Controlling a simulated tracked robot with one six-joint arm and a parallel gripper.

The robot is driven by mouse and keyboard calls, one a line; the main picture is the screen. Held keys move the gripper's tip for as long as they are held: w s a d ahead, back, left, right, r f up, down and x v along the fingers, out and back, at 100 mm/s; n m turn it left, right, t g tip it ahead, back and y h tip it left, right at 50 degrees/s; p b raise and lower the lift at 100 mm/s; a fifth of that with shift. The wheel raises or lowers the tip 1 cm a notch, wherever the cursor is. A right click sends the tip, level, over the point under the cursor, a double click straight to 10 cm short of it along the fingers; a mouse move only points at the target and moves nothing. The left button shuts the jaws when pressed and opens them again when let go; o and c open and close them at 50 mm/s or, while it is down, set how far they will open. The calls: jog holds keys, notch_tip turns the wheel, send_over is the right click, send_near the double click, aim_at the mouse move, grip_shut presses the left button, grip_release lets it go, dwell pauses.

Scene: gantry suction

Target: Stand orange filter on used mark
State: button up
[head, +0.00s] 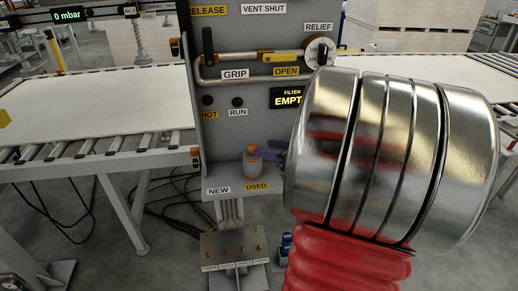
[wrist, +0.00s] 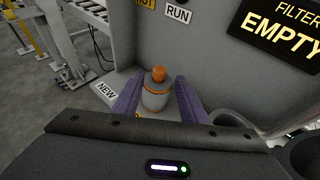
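The orange filter (head: 252,167) stands upright on the ledge just behind the yellow USED label (head: 257,186). In the wrist view the filter (wrist: 156,97) shows a pale body with orange bands and an orange cap. My gripper (head: 268,157) reaches in from the right in the head view, partly hidden behind my arm. In the wrist view the two purple fingers of my gripper (wrist: 157,90) stand open, one on each side of the filter, with narrow gaps visible. The filter's base and any mark under it are hidden.
The white NEW label (head: 218,191) is left of USED. Roller conveyors (head: 100,155) lie on the left. A terminal plate (head: 235,247) sits below.

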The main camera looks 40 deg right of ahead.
jog(key=v, duration=0.6)
jog(key=shift+s, duration=0.2)
jog(key=shift+r, duration=0.15)
dwell(0.5)
jog(key=shift+a, duration=0.1)
jog(key=w+a+f+n+g+y, duration=0.15)
jog(key=a+n+g, duration=0.25)
jog(key=a+n, duration=0.55)
jog(key=w+a+f+n+g+y, duration=0.1)
jog(key=a+f+n+g+y, duration=0.15)
jog(key=a+n, duration=0.7)
jog(key=s+a+r+n+h, duration=0.1)
jog(key=s+a+n+h, duration=0.1)
jog(key=a+n, duration=0.5)
jog(key=s+a+r+n+g+h, duration=0.1)
jog(key=s+a+n+h, duration=0.1)
jog(key=s+a+n, duration=0.3)
jog(key=a+n, duration=0.2)
jog(key=n, duration=0.2)
jog(key=shift+s+r+n, duration=0.15)
jog(key=shift+r+n, duration=0.15)
jog(key=shift+a+g, duration=0.15)
jog(key=shift+g, duration=0.1)
